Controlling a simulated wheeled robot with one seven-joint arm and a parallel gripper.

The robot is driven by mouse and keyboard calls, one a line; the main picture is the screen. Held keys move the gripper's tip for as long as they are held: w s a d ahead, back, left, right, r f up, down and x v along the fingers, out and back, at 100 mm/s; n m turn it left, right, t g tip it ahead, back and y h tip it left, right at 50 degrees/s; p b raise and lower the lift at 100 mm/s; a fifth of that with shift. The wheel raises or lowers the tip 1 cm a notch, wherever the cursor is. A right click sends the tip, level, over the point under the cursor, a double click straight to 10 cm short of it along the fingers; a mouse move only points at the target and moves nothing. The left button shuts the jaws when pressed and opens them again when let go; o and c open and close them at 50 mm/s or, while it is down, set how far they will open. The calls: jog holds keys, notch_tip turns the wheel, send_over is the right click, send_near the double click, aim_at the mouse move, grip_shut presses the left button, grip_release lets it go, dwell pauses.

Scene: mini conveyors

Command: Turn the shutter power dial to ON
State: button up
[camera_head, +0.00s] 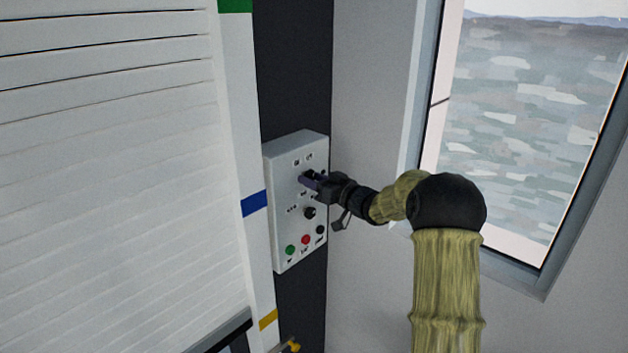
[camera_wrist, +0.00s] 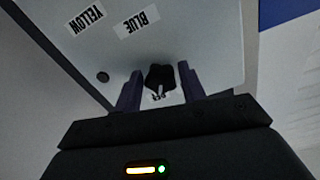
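A light grey control box (camera_head: 286,235) is on the dark wall strip in the head view. In the wrist view that black dial (camera_wrist: 160,77) sits between the fingertips of my gripper (camera_wrist: 160,84), with a narrow gap on each side. A second black dial (camera_head: 310,213) is lower on the box, clear of my gripper. Its labels are too small to read, so I cannot tell which dial is the shutter power dial.
Green (camera_head: 290,250), red (camera_head: 305,239) and black (camera_head: 320,230) buttons line the bottom of the box. A white slatted shutter (camera_head: 110,180) is at left, beside a white post with coloured bands. A window (camera_head: 530,120) is at right. A small dark knob (camera_wrist: 103,77) shows in the wrist view.

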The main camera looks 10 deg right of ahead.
jog(key=c, duration=0.6)
jog(key=shift+f+n+b, duration=0.1)
jog(key=shift+n+b, duration=0.2)
jog(key=shift+b, duration=0.2)
jog(key=shift+w+d+n+b, duration=0.1)
jog(key=shift+n+b, duration=2.75)
jog(key=shift+w+d+n+b, duration=0.1)
jog(key=shift+n+b, duration=2.7)
jog(key=shift+n, duration=0.05)
jog(key=o, duration=1)
jog(key=shift+s, duration=0.1)
jog(key=shift+c, duration=0.2)
